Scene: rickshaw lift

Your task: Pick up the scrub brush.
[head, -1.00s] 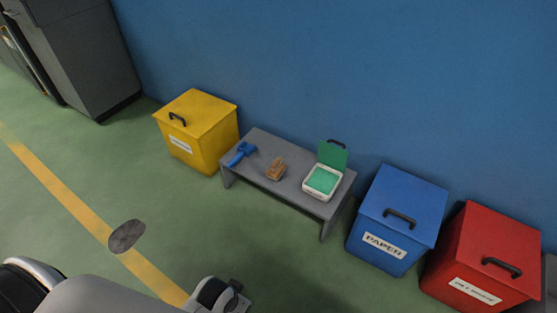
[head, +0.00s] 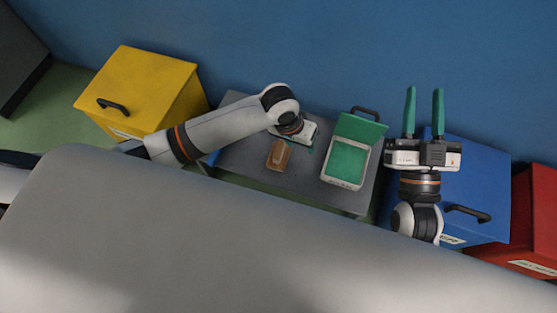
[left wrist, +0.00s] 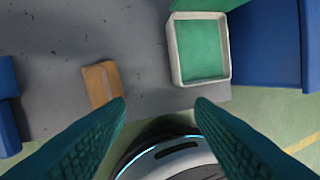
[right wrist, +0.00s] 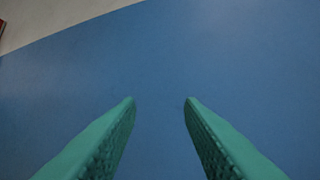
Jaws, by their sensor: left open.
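The brown, block-like scrub brush (head: 279,155) lies on the grey bench (head: 240,160), left of the white box. In the left wrist view the brush (left wrist: 101,84) lies beyond the left fingertip, left of the gap between the fingers. My left gripper (head: 306,143) points down over the bench, just right of the brush; its fingers are mostly hidden in the head view. It is open and empty in the left wrist view (left wrist: 160,103). My right gripper (head: 425,92) is open and empty, near the blue bin.
A white box with a green inside and raised green lid (head: 347,165) stands on the bench. A blue object (head: 211,159) is mostly hidden behind my left arm. A yellow bin (head: 140,88) stands left; blue (head: 470,180) and red (head: 530,220) bins stand right. A blue wall backs everything.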

